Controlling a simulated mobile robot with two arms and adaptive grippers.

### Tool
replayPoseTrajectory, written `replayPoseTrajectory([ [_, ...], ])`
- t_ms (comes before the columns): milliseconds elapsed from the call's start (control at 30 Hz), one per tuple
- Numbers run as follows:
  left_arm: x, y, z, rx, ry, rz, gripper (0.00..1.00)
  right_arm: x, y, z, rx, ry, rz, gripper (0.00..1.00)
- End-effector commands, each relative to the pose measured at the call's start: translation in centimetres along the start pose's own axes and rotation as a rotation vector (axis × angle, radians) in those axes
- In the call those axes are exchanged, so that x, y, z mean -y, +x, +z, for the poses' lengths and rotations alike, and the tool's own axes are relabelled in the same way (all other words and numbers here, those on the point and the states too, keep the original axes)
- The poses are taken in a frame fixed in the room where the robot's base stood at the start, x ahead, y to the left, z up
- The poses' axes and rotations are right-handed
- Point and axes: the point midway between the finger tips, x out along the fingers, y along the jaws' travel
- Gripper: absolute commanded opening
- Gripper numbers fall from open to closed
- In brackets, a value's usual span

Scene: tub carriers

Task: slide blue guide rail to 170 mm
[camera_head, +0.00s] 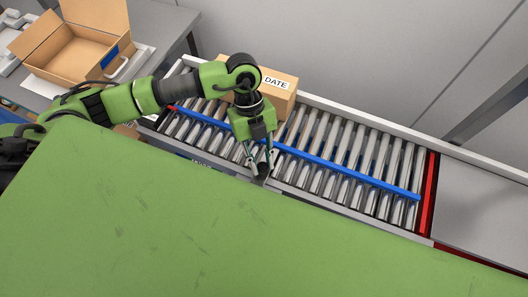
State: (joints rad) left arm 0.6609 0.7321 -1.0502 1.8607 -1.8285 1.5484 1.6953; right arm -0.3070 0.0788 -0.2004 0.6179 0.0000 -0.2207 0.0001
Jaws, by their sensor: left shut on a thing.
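The blue guide rail (345,171) is a long straight bar lying lengthwise over the metal rollers of the conveyor (398,155). It runs from upper left to lower right, with rollers showing on both sides. My left gripper (262,170) points down at the conveyor's near side, just in front of the rail. It is shut on a small dark piece, mostly hidden between its fingers; I cannot tell how this joins the rail. My left wrist hides part of the rail. No scale reading is legible. My right gripper is not in view.
A cardboard box marked DATE (280,87) stands on the rollers at the far side, behind my left wrist. A red strip (429,190) crosses the conveyor's right end. An open carton (75,52) sits on the table at the upper left. A grey wall lies behind.

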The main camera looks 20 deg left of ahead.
Motion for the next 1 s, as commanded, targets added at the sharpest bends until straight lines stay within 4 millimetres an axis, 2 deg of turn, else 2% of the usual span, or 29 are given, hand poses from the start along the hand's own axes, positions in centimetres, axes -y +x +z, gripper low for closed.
replayPoseTrajectory([
  [133, 0.2, -0.3, 0.1, 0.004, 0.002, -0.005, 0.00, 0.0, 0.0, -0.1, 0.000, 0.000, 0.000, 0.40],
  [167, 0.2, -0.3, 0.1, 0.004, 0.002, -0.005, 0.24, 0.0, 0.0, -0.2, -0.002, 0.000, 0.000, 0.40],
  [200, 0.2, -0.3, 0.1, 0.004, 0.002, -0.005, 0.34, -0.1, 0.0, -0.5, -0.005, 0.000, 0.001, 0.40],
  [233, 0.2, -0.3, 0.1, 0.004, 0.002, -0.005, 0.38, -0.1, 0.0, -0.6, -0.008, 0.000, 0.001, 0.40],
  [400, 0.2, -0.3, 0.1, 0.003, 0.002, -0.005, 0.38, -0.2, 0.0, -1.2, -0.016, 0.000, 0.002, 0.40],
  [667, 0.2, -1.0, 0.2, 0.005, 0.002, -0.007, 0.38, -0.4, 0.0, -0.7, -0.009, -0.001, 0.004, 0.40],
  [767, 0.3, -2.4, 0.1, 0.006, 0.002, -0.008, 0.38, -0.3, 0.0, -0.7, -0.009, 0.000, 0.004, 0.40],
  [1000, 0.2, -7.7, 0.1, 0.007, 0.003, -0.010, 0.38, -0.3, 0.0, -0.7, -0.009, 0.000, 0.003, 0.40],
])
